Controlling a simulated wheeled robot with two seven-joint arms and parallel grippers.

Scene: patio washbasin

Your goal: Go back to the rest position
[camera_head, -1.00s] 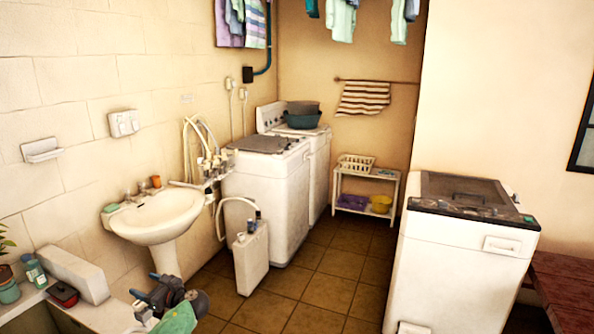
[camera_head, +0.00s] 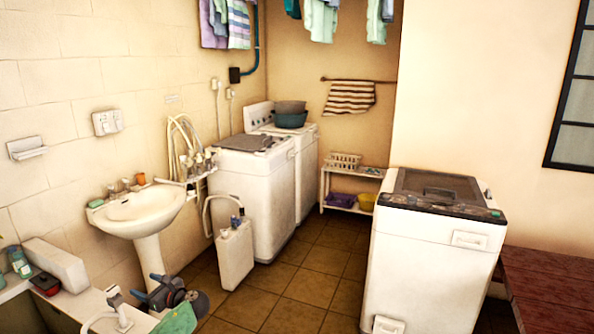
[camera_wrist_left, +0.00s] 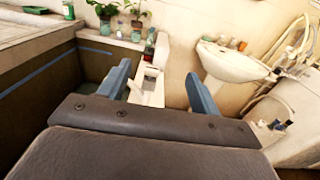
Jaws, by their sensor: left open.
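My left gripper (camera_head: 157,291) is low at the left of the head view, in front of the washbasin's pedestal. In the left wrist view, its two blue fingers (camera_wrist_left: 157,78) stand wide apart, open, with nothing held between them. The white washbasin (camera_head: 140,209) is beyond the gripper; it is also at the right of the wrist view (camera_wrist_left: 228,62). My right gripper is not in view.
A white tap (camera_head: 116,303) and a white box (camera_head: 56,264) on a ledge are left of the gripper. A white canister (camera_head: 235,254) stands on the floor to its right. A white washer (camera_head: 432,265) stands at right. Tiled floor (camera_head: 290,285) between is clear.

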